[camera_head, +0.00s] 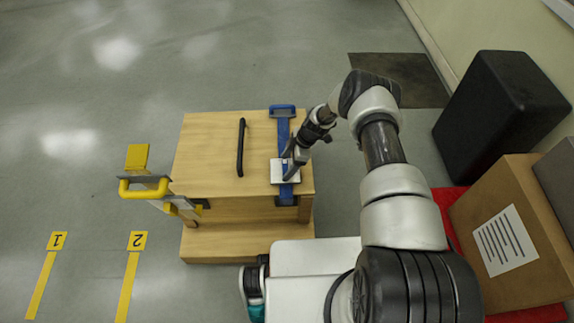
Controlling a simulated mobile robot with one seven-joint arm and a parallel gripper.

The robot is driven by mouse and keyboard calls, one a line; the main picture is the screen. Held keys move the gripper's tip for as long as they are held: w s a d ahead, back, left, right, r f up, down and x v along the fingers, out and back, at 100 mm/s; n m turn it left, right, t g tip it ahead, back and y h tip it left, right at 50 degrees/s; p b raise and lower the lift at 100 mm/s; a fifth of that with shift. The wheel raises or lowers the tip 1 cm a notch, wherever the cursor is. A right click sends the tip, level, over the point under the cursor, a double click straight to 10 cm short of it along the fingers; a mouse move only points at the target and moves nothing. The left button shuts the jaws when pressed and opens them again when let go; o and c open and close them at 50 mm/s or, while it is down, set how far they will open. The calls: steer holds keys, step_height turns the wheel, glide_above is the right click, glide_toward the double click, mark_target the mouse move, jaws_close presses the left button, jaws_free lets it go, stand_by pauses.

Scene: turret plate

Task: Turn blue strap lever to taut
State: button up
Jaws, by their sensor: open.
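A blue strap (283,128) runs over the right side of the wooden box's top and down its near face. A pale buckle plate (279,172) sits on the strap near the box's front edge. A blue loop (282,109) shows at the strap's far end. My gripper (289,166) is open at the buckle plate, coming in from the upper right. Its fingers cover part of the buckle, and I cannot tell whether they touch it or where exactly the lever lies.
The wooden box (205,160) carries a black handle (241,147). A yellow handle (144,188) juts from its left side. Yellow floor markers 1 (57,241) and 2 (137,241) lie at lower left. A cardboard box (530,265) and a black case (500,105) stand at right.

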steer(key=c, duration=1)
steer(key=shift+c, duration=0.2)
steer(key=shift+m, duration=0.3)
steer(key=m+t, duration=0.1)
steer(key=m, duration=0.2)
steer(key=shift+s+m+t+b, duration=0.2)
steer(key=shift+m+t+b, duration=0.2)
steer(key=m, duration=0.2)
steer(key=m+t+h, duration=0.1)
steer(key=m, duration=0.1)
steer(key=shift+s+a+b, duration=0.15)
steer(key=shift+a+b, duration=0.05)
steer(key=shift+b, duration=0.2)
steer(key=m+h, duration=0.1)
steer(key=m, duration=0.2)
steer(key=m+t+h+b, duration=0.1)
steer(key=m, duration=0.1)
steer(key=shift+a+f+m, duration=0.1)
steer(key=shift+a+m, duration=0.05)
steer(key=shift+m, duration=0.25)
steer(key=shift+m+t+h+b, duration=0.3)
steer(key=shift+m+h+b, duration=0.25)
steer(key=shift+m, duration=1.45)
